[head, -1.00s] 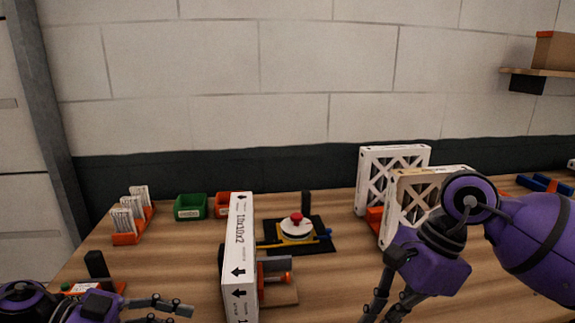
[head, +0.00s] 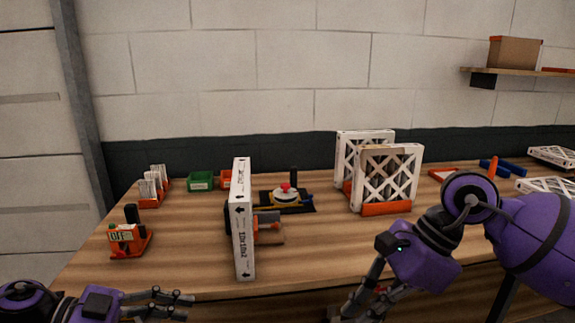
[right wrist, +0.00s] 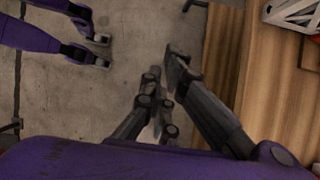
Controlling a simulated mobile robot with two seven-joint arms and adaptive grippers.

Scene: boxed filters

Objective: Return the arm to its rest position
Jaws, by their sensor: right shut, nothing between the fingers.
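My right gripper (head: 360,312) hangs low at the table's front edge in the head view. In the right wrist view its fingers (right wrist: 166,68) are closed together and empty, over grey floor beside the table. My left gripper (head: 188,304) is at the lower left of the head view, in front of the table. A white filter box marked 10x10x2 (head: 242,225) stands upright on the table, touched by neither gripper.
The wooden table (head: 320,250) has bare room at its front middle. White lattice-faced filters (head: 388,178) stand in an orange rack at right centre. A red-knobbed device (head: 286,197), a green bin (head: 200,181) and an orange device with a display (head: 127,240) stand farther left.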

